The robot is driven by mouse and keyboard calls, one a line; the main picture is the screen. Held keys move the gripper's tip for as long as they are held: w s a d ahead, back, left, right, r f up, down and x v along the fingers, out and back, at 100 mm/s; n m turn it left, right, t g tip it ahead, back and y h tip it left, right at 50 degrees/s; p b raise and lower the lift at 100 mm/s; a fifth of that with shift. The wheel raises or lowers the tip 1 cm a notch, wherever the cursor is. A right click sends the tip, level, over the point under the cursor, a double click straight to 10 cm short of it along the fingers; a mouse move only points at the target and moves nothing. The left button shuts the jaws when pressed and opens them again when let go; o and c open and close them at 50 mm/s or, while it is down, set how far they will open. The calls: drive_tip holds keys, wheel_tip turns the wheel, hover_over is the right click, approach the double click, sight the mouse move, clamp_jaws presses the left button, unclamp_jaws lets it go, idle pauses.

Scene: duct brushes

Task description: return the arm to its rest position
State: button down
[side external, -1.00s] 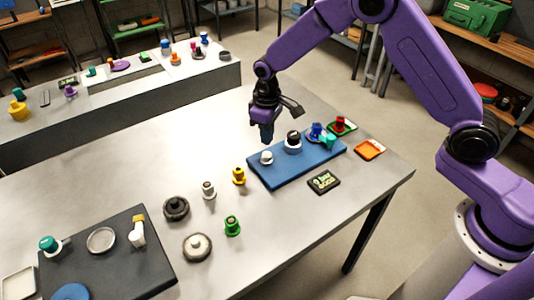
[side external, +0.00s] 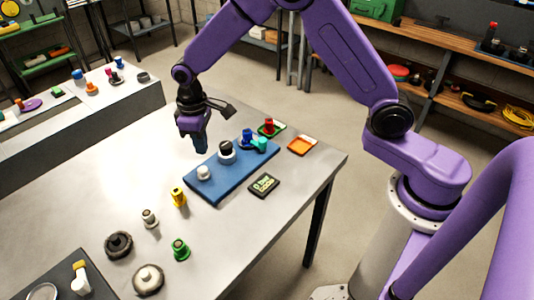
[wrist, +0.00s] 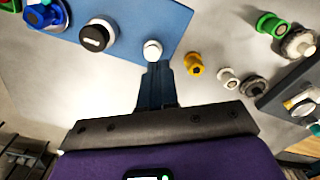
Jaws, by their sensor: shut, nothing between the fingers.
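My gripper (side external: 201,146) is shut and empty. It hangs from my purple arm above the far left part of the blue mat (side external: 218,190), apart from the things on it. In the wrist view its shut fingers (wrist: 154,72) point toward a white knob (wrist: 152,49) on the mat's edge. That white knob also shows in the side view (side external: 204,172). A black-topped white piece (side external: 227,152) stands on the mat too, with a blue piece (side external: 247,136) and a teal piece (side external: 260,145) at its far right end.
The table's far left is clear.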

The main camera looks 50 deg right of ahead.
drive_tip(key=s+d+r+n, duration=0.2)
drive_tip(key=s+d+r, duration=0.1)
drive_tip(key=s, duration=0.8)
drive_tip(key=s+d+r+n, duration=0.2)
drive_tip(key=s+d+r, duration=0.2)
drive_tip(key=s, duration=0.7)
drive_tip(key=s+d+r+n, duration=0.2)
drive_tip(key=s+d, duration=0.3)
drive_tip(key=s, duration=0.6)
drive_tip(key=shift+d+r, duration=0.35)
drive_tip(key=shift+r, duration=0.4)
